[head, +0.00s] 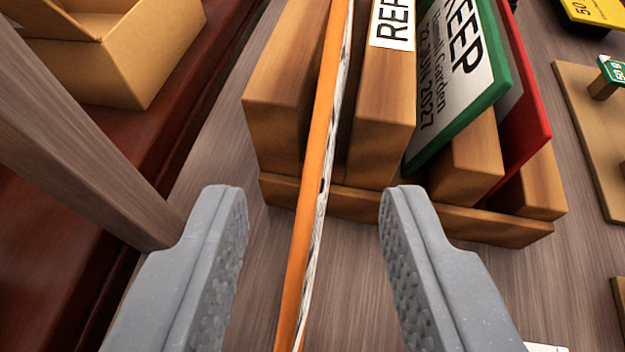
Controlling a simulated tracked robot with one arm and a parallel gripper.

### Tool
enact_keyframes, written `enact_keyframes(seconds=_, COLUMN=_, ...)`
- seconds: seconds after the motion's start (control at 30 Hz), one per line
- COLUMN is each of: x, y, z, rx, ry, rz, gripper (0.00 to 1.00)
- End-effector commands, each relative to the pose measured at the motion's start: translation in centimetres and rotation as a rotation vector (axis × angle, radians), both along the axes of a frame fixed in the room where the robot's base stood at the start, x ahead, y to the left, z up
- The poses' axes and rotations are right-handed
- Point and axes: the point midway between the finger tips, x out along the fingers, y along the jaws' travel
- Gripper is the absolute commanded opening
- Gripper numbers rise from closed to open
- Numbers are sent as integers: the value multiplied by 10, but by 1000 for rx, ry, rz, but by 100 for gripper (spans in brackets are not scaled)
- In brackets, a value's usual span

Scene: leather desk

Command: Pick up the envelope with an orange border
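An envelope with an orange border (318,150) stands on edge in a slot of a wooden rack (375,130). I see it nearly edge-on, and its near part sticks out of the rack toward me. My gripper (314,200) is open, with one grey finger on each side of the envelope. Both fingers are apart from it, with a gap on the left and on the right. The envelope's far end runs out of the top of the view.
An envelope with a green border (466,75) marked KEEP and one with a red border (530,110) stand in slots to the right. An open cardboard box (130,50) is at the upper left. A wooden post (80,130) is close by on the left. A wooden board (590,120) lies at the right.

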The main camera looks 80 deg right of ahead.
Motion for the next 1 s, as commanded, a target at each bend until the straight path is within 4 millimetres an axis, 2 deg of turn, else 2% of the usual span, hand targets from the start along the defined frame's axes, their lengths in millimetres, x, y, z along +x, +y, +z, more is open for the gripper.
enact_keyframes(seconds=0.3, x=6, y=-30, z=-16, rx=-1, ry=2, rz=-2, gripper=36)
enact_keyframes(seconds=0.6, x=7, y=-33, z=-18, rx=0, ry=0, rz=-1, gripper=36)
enact_keyframes(seconds=0.63, x=7, y=-33, z=-18, rx=0, ry=0, rz=-1, gripper=30)
enact_keyframes(seconds=0.73, x=7, y=-33, z=-18, rx=0, ry=0, rz=-1, gripper=2)
enact_keyframes(seconds=1.0, x=8, y=-32, z=-18, rx=0, ry=-1, rz=0, gripper=0)
